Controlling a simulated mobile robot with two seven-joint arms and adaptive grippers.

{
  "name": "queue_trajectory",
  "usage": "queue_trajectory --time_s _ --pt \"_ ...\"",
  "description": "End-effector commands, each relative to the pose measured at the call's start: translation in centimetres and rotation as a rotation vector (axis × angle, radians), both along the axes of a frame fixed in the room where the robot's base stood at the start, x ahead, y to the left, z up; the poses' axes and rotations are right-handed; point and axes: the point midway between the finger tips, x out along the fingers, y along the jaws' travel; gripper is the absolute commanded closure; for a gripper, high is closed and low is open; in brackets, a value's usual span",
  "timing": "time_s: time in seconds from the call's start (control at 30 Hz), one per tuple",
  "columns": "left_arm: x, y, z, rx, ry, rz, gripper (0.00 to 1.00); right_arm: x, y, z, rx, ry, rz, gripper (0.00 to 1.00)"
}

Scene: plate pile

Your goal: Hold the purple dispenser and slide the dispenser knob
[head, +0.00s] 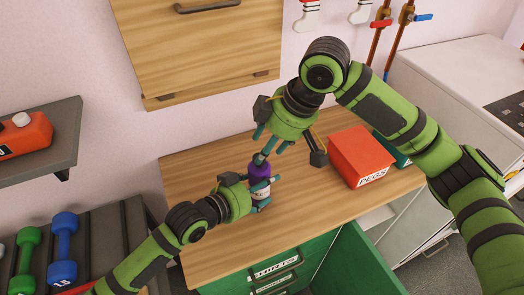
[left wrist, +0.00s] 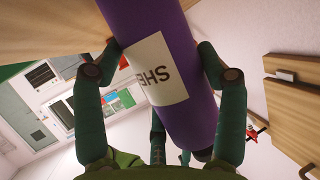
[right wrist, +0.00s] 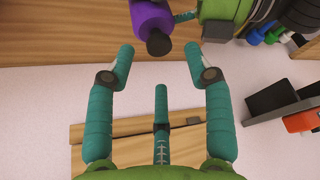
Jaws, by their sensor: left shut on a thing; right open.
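The purple dispenser (head: 260,171) stands over the wooden counter, with a white label around its body. My left gripper (head: 264,190) is shut around it; the left wrist view shows the fingers on both sides of the purple body (left wrist: 160,70) and its label. My right gripper (head: 262,150) is above the dispenser's top, pointing down. In the right wrist view its fingers (right wrist: 158,65) are spread and empty, with the purple dispenser (right wrist: 151,18) and its dark knob (right wrist: 158,43) just beyond the fingertips. In the head view the right fingers hide the knob.
A red box marked PEGS (head: 361,155) stands on the wooden counter (head: 215,245) to the right, with a teal box behind it. A wooden cabinet (head: 205,50) hangs above. The counter's left part is clear.

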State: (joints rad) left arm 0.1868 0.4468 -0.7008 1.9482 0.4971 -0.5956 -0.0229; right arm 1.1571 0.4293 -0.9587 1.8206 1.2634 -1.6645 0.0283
Motion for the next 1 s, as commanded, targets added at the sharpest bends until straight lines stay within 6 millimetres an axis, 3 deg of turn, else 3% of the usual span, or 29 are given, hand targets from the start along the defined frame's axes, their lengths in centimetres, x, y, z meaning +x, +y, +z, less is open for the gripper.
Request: queue_trajectory --time_s 0.23,0.6,0.73,1.0 --pt "0.0 0.0 0.0 0.0 0.0 0.0 0.83 0.5 1.1 -2.9 0.0 0.0 -0.001 0.47" --pt "0.0 0.0 0.0 0.0 0.0 0.0 0.83 0.6 1.2 -3.3 0.001 -0.002 -0.002 0.47" --pt "0.0 0.0 0.0 0.0 0.0 0.0 0.83 0.6 1.2 -3.3 0.0 -0.002 -0.002 0.99" --pt "0.0 0.0 0.0 0.0 0.0 -0.001 0.83 0.6 1.3 -3.3 0.002 -0.003 -0.001 1.0"
